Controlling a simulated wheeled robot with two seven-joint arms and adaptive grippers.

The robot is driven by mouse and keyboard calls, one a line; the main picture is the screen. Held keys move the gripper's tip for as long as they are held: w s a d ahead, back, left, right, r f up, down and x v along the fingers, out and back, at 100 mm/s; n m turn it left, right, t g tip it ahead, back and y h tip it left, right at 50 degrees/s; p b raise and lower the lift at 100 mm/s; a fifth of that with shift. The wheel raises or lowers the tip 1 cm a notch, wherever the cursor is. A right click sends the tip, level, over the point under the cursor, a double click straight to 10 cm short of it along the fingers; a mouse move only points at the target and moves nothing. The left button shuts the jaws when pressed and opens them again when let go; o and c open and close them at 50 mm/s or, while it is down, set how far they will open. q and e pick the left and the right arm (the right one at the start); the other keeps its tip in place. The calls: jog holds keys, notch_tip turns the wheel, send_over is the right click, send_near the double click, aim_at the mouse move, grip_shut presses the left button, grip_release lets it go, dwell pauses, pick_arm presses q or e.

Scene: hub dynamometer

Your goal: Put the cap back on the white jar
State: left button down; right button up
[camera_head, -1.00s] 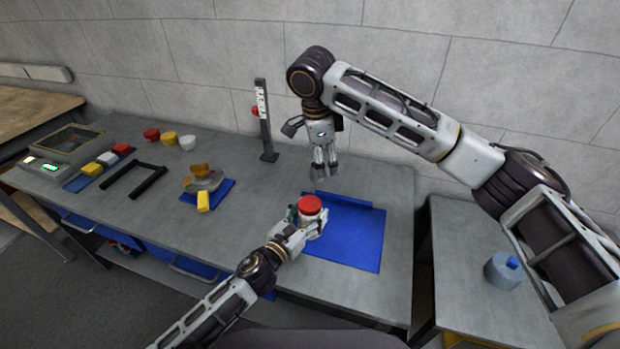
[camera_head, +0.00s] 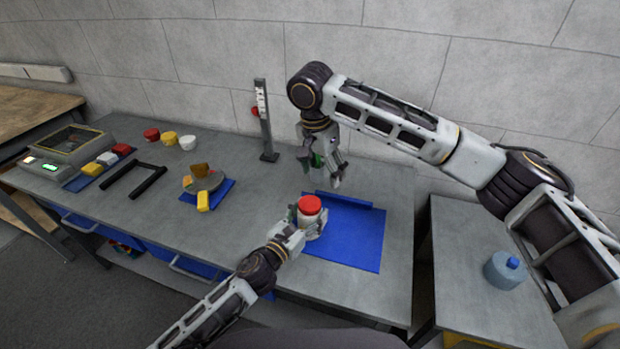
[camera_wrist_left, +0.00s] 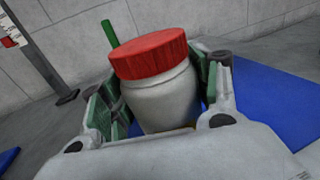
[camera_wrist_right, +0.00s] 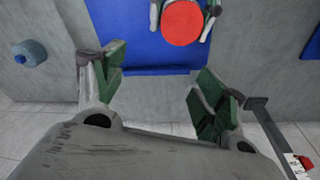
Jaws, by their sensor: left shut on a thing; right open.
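The white jar (camera_head: 306,222) stands upright at the left part of the blue mat (camera_head: 350,240). The red cap (camera_head: 310,205) sits on top of the jar; in the left wrist view the cap (camera_wrist_left: 150,54) covers the mouth of the jar (camera_wrist_left: 163,102). I cannot tell whether it is screwed tight. My left gripper (camera_head: 309,226) is shut on the jar's body, below the cap. My right gripper (camera_head: 325,172) is open and empty, above and behind the jar, apart from the cap. In the right wrist view the cap (camera_wrist_right: 182,22) shows beyond the right fingers.
A dark post with a scale (camera_head: 265,120) stands behind the jar to the left. Further left are a round dish (camera_head: 205,181) with a yellow block, a black frame (camera_head: 134,180), several coloured pieces and a grey device (camera_head: 62,150). A blue-grey pot (camera_head: 504,270) stands on the right-hand table.

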jog(key=n, duration=0.3)
jog(key=shift+s+a+f, duration=0.2)
jog(key=shift+s+f, duration=0.05)
jog(key=shift+f, duration=0.1)
jog(key=n, duration=0.3)
jog(key=shift+s+a+f+g, duration=0.2)
jog(key=shift+s+a+g, duration=0.05)
jog(key=shift+g, duration=0.05)
jog(key=n, duration=0.3)
jog(key=shift+s+a+f+n+y, duration=0.1)
jog(key=shift+s+a+n+y, duration=0.05)
jog(key=shift+a+n+y, duration=0.15)
jog(key=n, duration=0.3)
jog(key=shift+s+a+n, duration=0.15)
jog(key=shift+a+n, duration=0.15)
jog(key=shift+n, duration=0.1)
jog(key=n, duration=0.3)
jog(key=shift+s+a+n+y, duration=0.15)
jog(key=shift+a+n+y, duration=0.15)
jog(key=shift+n, duration=0.1)
jog(key=n, duration=0.3)
jog(key=shift+a, duration=0.1)
jog(key=n, duration=0.6)
jog(key=shift+a+n, duration=0.15)
jog(key=shift+n, duration=0.15)
jog(key=shift+f, duration=0.15)
